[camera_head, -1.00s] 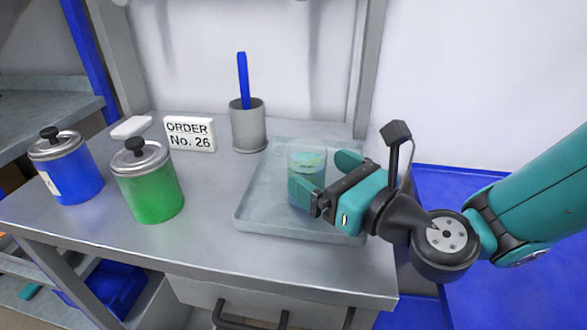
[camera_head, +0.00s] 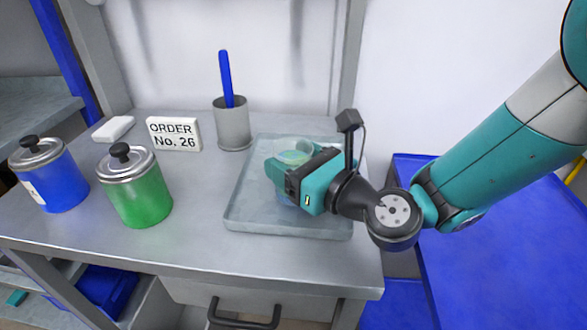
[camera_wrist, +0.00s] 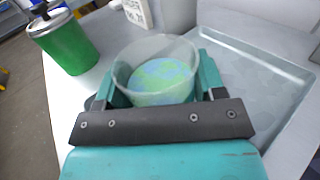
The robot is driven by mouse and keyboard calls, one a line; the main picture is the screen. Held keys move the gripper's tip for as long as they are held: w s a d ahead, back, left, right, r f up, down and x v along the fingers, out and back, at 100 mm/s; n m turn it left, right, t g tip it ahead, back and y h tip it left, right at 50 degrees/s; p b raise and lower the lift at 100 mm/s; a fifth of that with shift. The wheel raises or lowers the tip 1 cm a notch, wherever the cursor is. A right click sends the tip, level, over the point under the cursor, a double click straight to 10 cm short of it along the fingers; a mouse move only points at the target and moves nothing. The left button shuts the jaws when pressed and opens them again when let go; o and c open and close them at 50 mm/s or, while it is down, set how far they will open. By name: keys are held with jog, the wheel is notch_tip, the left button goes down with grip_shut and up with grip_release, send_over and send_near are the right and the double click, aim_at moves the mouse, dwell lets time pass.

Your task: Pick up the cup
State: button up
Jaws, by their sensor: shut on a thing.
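The cup (camera_wrist: 150,62) is clear, with a blue-green patterned content inside. In the wrist view it stands between the two teal fingers of my gripper (camera_wrist: 153,82). My gripper is shut on it, with one finger on each side. I cannot tell whether the cup's base touches the tray.
A grey tray (camera_head: 250,226) lies under my gripper. Green (camera_head: 141,196) and blue (camera_head: 60,185) lidded canisters stand left. A grey holder (camera_head: 232,125) with a blue stick and an "ORDER No. 26" sign (camera_head: 174,134) stand behind. A white block (camera_head: 113,129) lies at back left.

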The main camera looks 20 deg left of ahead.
jog(key=shift+r, duration=0.1)
notch_tip(320, 180, up, 20)
jog(key=p, duration=0.9)
dwell(0.6)
